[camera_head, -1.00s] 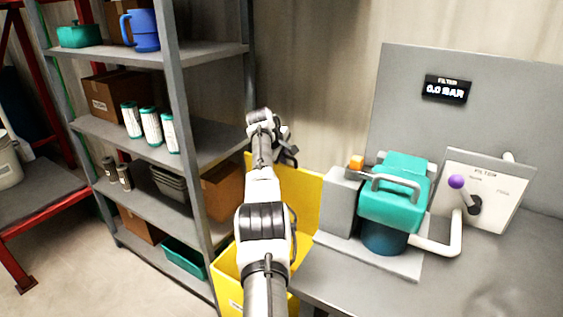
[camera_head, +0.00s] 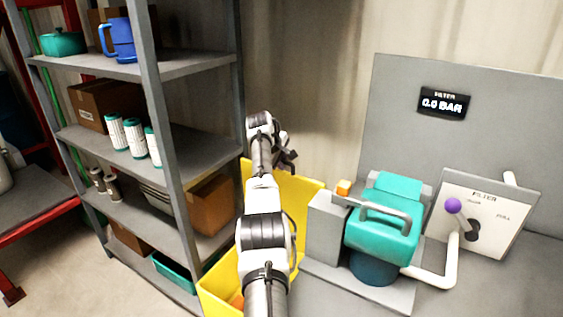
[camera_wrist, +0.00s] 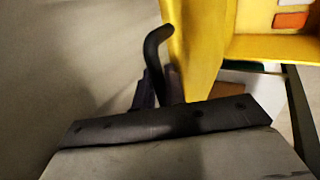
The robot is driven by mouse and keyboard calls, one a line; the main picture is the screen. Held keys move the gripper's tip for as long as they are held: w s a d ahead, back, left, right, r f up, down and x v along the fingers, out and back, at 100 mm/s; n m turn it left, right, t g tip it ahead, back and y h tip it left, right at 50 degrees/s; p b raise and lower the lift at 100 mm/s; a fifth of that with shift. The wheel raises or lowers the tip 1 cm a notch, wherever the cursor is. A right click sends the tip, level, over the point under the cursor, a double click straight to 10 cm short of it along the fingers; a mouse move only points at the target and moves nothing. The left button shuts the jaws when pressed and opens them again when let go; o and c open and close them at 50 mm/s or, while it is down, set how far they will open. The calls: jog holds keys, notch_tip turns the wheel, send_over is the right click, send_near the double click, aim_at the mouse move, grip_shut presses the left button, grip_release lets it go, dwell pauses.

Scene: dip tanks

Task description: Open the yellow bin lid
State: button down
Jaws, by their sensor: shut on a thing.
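The yellow bin (camera_head: 215,292) stands on the floor between the shelf and the grey bench, partly hidden behind my arm. Its yellow lid (camera_head: 308,205) is raised and stands up steeply at the back, near the wall. My gripper (camera_head: 287,158) is at the lid's upper edge. In the wrist view my gripper (camera_wrist: 158,90) is shut on a dark curved lid handle (camera_wrist: 158,38), beside the yellow lid face (camera_wrist: 192,40). The bin's inside (camera_wrist: 270,48) shows at the right, with an orange piece (camera_wrist: 290,20) in it. The gripped part is mostly hidden.
A grey shelf (camera_head: 185,65) with boxes and white-green cartridges (camera_head: 135,135) stands close to the left of my arm. On the bench at right are a teal filter housing (camera_head: 385,225) and a panel with a purple-knobbed lever (camera_head: 453,206). The wall is close behind the lid.

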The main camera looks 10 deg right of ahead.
jog(key=c, duration=1.5)
grip_release()
jog(key=shift+c, duration=0.2)
jog(key=shift+r, duration=0.15)
jog(key=b+v, duration=0.4)
jog(key=v, duration=0.9)
jog(key=shift+s+a+r, duration=0.2)
jog(key=shift+a+r, duration=0.05)
